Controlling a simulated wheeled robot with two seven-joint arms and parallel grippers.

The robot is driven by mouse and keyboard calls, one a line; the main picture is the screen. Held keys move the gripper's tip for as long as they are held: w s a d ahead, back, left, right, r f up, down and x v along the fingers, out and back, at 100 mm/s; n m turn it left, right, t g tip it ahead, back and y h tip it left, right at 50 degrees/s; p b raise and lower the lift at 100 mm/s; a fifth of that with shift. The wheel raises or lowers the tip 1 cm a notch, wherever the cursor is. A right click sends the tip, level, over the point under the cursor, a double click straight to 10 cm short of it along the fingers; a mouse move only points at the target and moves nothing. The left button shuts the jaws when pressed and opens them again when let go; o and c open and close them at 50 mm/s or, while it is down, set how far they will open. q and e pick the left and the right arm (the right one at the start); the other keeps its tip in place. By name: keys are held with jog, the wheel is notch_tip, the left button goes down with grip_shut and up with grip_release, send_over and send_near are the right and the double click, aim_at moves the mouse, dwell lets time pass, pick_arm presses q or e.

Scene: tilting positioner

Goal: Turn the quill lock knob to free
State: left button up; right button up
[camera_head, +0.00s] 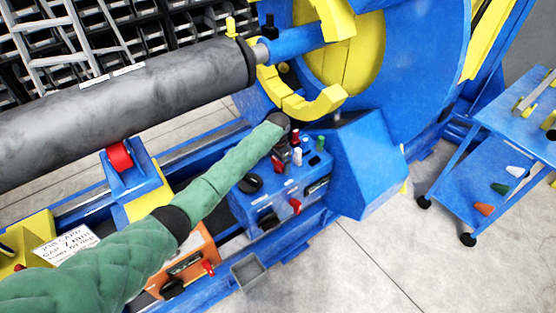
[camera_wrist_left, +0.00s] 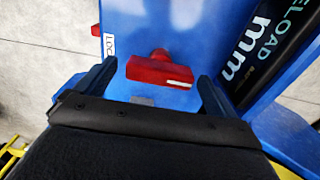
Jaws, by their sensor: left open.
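In the left wrist view a red bar-shaped knob (camera_wrist_left: 158,71) stands on a blue panel face (camera_wrist_left: 200,35). A white line marks the right part of its bar. A small white label (camera_wrist_left: 109,45), partly readable as "LOC", is left of it. My left gripper (camera_wrist_left: 158,76) is open, one finger on each side of the knob, with visible gaps. I cannot tell how far the fingertips are from the panel. In the head view my left gripper (camera_head: 282,152) is small and dark, over the blue control box (camera_head: 247,207), hiding part of it. My right gripper is not in view.
A dark display (camera_wrist_left: 262,55) is right of the knob. The box carries a black knob (camera_head: 251,183), a green button (camera_head: 320,143) and a red front knob (camera_head: 295,206). A grey roll (camera_head: 120,105) lies behind my arm. A blue cart (camera_head: 520,125) stands right; floor between is clear.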

pick_arm(q)
jog(key=shift+f, duration=0.25)
jog(key=c, duration=1)
